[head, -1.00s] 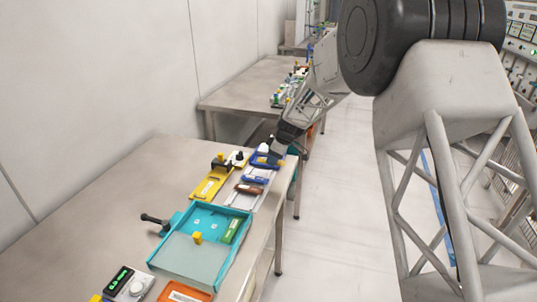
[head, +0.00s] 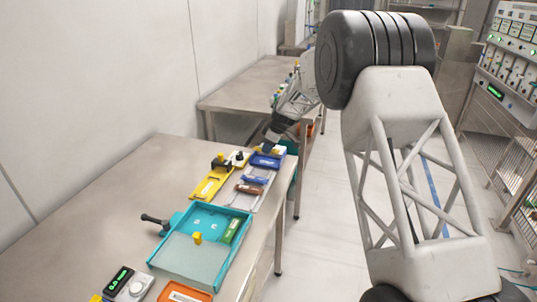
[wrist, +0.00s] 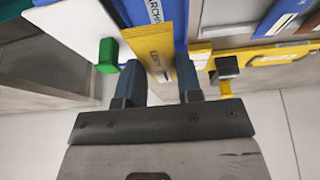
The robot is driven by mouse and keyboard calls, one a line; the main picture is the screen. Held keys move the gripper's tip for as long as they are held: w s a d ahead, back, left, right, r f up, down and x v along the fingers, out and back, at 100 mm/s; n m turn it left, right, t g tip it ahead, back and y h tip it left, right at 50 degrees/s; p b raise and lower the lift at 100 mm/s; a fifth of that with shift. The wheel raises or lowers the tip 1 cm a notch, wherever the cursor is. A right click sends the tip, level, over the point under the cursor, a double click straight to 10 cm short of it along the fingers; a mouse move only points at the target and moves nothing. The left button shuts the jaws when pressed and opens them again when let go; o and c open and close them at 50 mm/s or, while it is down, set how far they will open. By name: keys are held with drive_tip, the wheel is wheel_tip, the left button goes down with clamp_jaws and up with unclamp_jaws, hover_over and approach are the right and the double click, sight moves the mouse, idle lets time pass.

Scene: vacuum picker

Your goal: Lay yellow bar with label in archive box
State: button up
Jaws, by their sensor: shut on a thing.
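My gripper (wrist: 160,62) is shut on the yellow bar (wrist: 150,38), which lies between its two fingers in the wrist view. A pale label with print shows on the bar's face. The blue archive box (wrist: 182,22) with its white-lettered front is right behind the bar; it also shows in the head view (head: 267,161) at the far end of the near table. There my gripper (head: 268,147) is at the box's far side, with yellow showing beside it. I cannot tell whether the bar touches the box or is inside it.
A green-and-white piece (wrist: 107,54) is left of the fingers in the wrist view. A yellow tray (head: 211,184) with a dark-knobbed part stands left of the box. Blue and brown pieces, a teal tray (head: 152,262) and a black-handled tool (head: 155,220) are nearer. The table's left side is clear.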

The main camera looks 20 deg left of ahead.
sight(268, 163)
idle(0.3)
drive_tip(key=shift+f, duration=1.75)
drive_tip(key=shift+f, duration=0.55)
drive_tip(key=o, duration=0.7)
drive_tip(key=shift+r, duration=0.1)
drive_tip(key=shift+r, duration=0.4)
drive_tip(key=v, duration=1.2)
drive_tip(key=shift+r, duration=0.15)
